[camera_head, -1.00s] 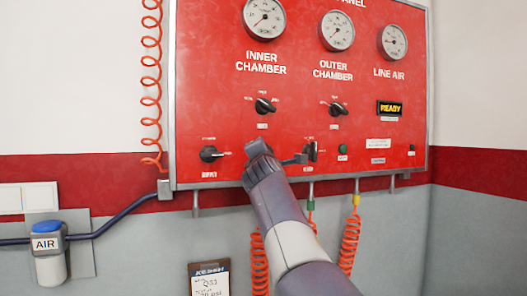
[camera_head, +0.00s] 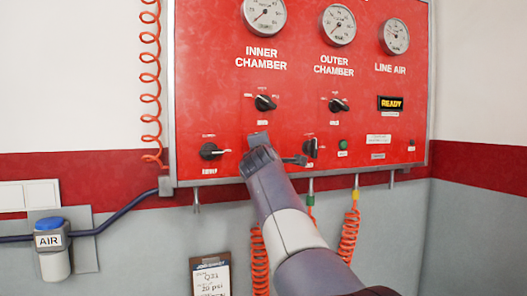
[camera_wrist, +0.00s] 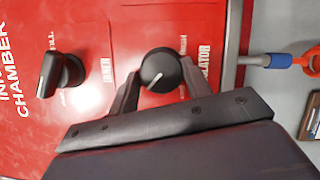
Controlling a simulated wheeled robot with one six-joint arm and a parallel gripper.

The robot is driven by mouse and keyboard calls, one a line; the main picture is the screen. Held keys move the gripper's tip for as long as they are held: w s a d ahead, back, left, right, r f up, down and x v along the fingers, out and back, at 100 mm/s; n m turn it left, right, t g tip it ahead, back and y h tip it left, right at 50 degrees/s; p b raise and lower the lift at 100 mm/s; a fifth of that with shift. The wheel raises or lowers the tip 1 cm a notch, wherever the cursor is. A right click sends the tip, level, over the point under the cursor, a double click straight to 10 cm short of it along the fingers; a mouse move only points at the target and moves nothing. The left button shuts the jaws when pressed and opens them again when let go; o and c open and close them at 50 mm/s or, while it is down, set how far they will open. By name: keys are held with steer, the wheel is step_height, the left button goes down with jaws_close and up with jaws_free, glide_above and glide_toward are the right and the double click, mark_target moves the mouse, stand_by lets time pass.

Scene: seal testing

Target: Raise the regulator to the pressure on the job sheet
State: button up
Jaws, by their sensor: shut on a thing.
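The regulator knob (camera_wrist: 160,70) is round and black with a white pointer line, beside its partly covered REGULATOR label in the wrist view. My gripper (camera_wrist: 156,84) has a finger on each side of it and is shut on it. In the head view my gripper (camera_head: 258,145) is at the lower middle of the red panel (camera_head: 225,110) and hides the knob. The job sheet (camera_head: 211,276) hangs on a clipboard below the panel; its handwriting includes "20 psi". The dial gauges labelled INNER CHAMBER (camera_head: 264,14), OUTER CHAMBER (camera_head: 338,25) and LINE AIR (camera_head: 395,37) are too small to read.
Other black knobs stand close by: one lower left (camera_head: 211,151), one right of my gripper (camera_head: 311,147) and two above. A READY display (camera_head: 390,103) is lit. Orange coiled hoses hang below the panel. The AIR valve (camera_head: 49,241) is at the left.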

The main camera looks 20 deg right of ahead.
steer(key=o, duration=0.9)
steer(key=shift+d+f, duration=0.1)
steer(key=shift+f, duration=0.25)
steer(key=shift+r, duration=0.15)
steer(key=b+v, duration=0.4)
steer(key=v, duration=0.6)
steer(key=shift+s, duration=0.3)
